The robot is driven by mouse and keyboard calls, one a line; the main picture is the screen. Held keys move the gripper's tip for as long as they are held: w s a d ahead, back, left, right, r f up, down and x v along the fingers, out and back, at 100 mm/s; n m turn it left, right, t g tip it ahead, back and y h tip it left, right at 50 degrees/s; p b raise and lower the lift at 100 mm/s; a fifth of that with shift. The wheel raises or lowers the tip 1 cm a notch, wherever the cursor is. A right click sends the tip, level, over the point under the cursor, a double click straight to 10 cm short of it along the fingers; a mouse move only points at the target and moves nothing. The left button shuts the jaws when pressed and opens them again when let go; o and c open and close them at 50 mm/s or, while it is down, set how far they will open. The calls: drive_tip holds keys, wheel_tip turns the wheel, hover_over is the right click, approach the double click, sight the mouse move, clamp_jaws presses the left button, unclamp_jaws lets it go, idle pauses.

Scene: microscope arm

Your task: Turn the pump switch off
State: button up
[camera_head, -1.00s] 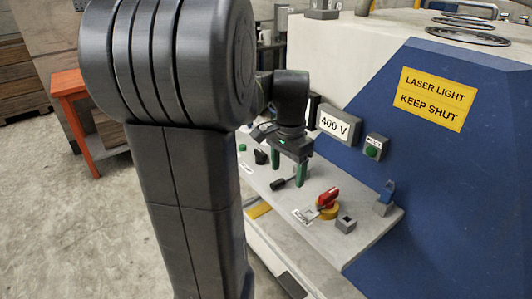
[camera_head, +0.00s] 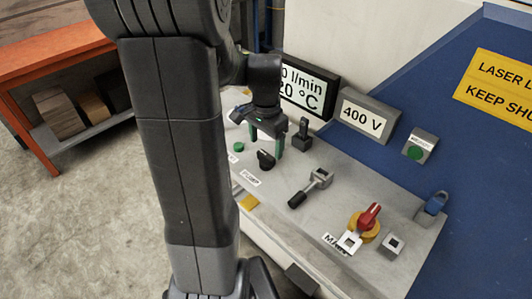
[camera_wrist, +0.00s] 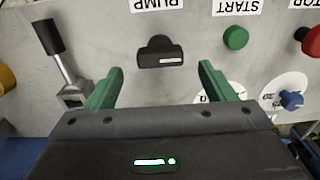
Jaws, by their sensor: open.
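The pump switch is a black rotary knob (camera_wrist: 162,52) beside the label PUMP, which is upside down in the wrist view. A white line on the knob points to the right there. In the head view the knob (camera_head: 265,160) sits on the sloping grey panel, just below my gripper. My gripper (camera_head: 266,143) points down with its green fingers apart and empty. In the wrist view the fingertips (camera_wrist: 160,72) stand on either side of the knob's near edge. I cannot tell whether they touch the panel.
A black-handled lever (camera_wrist: 58,50) stands close to one finger. A green START button (camera_wrist: 235,37), a red button (camera_wrist: 312,40) and a blue key-like part (camera_wrist: 291,99) lie on the other side. A red-and-yellow main switch (camera_head: 366,222) is farther right on the panel.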

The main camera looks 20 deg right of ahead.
sight(266, 155)
drive_tip(key=shift+f, duration=2.35)
drive_tip(key=c, duration=1)
